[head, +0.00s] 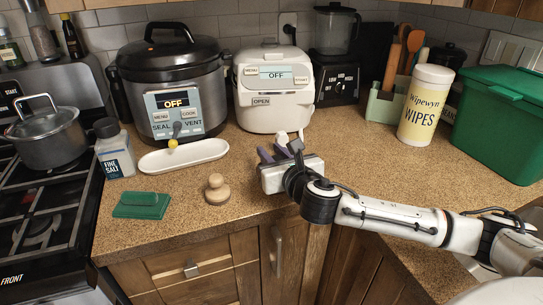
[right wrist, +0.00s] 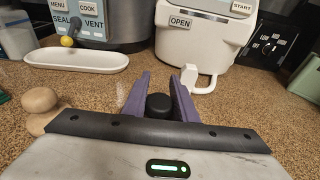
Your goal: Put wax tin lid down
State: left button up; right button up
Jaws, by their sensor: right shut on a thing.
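My right gripper (head: 281,151) is above the counter, in front of the white cooker, with its purple fingers pointing toward the back. In the right wrist view its fingers (right wrist: 159,90) stand on either side of a small black round-topped thing (right wrist: 158,105), seemingly the wax tin lid. The gripper is shut on it. The fingers and wrist hide most of it in the head view, so its full shape is unclear. No open wax tin can be made out. My left gripper is not in view.
The white cooker (head: 272,95) and the pressure cooker (head: 170,75) stand behind. Free counter (head: 345,150) lies right of the gripper.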

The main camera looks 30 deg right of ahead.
jog(key=shift+f, duration=0.3)
jog(key=o, duration=1)
jog(key=shift+o, duration=0.2)
jog(key=shift+r, duration=0.15)
jog(key=v, duration=1.2)
